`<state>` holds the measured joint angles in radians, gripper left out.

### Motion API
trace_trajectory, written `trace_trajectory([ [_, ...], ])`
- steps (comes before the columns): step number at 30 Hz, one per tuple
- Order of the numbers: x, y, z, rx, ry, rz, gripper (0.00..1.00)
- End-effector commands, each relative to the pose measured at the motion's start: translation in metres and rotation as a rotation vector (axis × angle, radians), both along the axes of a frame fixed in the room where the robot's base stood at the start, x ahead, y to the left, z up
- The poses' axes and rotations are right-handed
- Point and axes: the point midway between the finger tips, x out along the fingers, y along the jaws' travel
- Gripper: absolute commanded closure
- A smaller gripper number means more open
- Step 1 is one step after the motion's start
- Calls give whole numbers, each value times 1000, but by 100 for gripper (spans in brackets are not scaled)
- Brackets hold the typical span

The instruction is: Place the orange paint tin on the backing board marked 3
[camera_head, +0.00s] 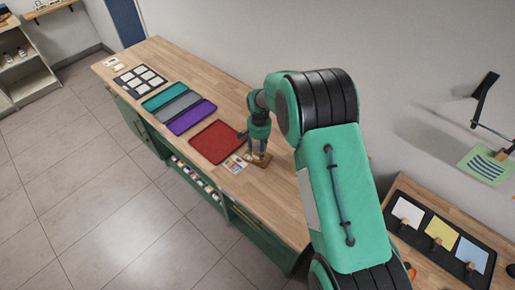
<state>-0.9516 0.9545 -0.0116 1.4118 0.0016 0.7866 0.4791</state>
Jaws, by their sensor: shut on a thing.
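My gripper (259,153) points down over the wooden workbench, just right of the red mat. It is shut on a small orange-brown thing (262,161) low at the bench top. The fingers hide much of it, and I cannot tell for sure that it is the orange paint tin, or whether it touches the bench. Flat boards or mats lie to the left: red (215,142), purple (192,116), grey (180,104) and teal (163,96). No number 3 can be read on any of them.
Small printed cards (236,164) lie beside the gripper. A dark board with white squares (140,80) lies at the bench's far end. A second bench at right holds a black rack (440,235) with white, yellow and blue cards. My arm hides part of the bench.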

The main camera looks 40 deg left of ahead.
Motion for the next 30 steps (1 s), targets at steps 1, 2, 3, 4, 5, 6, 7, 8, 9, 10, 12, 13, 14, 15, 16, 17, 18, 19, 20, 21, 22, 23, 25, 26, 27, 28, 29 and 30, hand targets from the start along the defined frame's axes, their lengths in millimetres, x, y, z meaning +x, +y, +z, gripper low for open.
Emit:
trace_trajectory([
  [1,4,6,0,0,-1,0,91],
  [2,7,9,-1,0,-1,0,91],
  [3,10,13,-1,2,-1,0,91],
  [4,12,15,-1,1,0,0,91],
  [5,13,18,-2,0,-1,0,91],
  [6,16,21,-2,1,0,0,91],
  [7,17,23,-2,1,0,0,91],
  [8,18,24,-2,1,0,0,91],
  [9,20,26,-2,1,0,0,91],
  [10,21,27,-3,1,0,0,91],
  [12,22,29,-3,1,0,0,91],
  [13,22,29,-3,0,-1,0,91],
  [14,23,30,-3,0,-1,0,91],
  [15,23,30,-3,0,-1,0,91],
  [16,23,30,-2,0,-1,0,91],
  [17,23,30,-2,0,-1,0,91],
  [18,23,30,-2,0,-1,0,91],
  [19,23,30,-2,0,-1,0,91],
  [20,23,30,-2,0,-1,0,91],
  [21,23,30,-3,0,-1,0,91],
  [22,23,30,-3,0,-1,0,91],
  [23,22,30,-3,0,-1,0,91],
  [25,22,30,-5,0,0,0,91],
  [26,22,30,-6,0,0,0,91],
  [27,22,30,-8,0,0,0,91],
  [28,22,29,-11,0,0,0,91],
  [29,22,29,-14,0,1,0,91],
  [30,22,29,-18,-1,0,0,91],
])
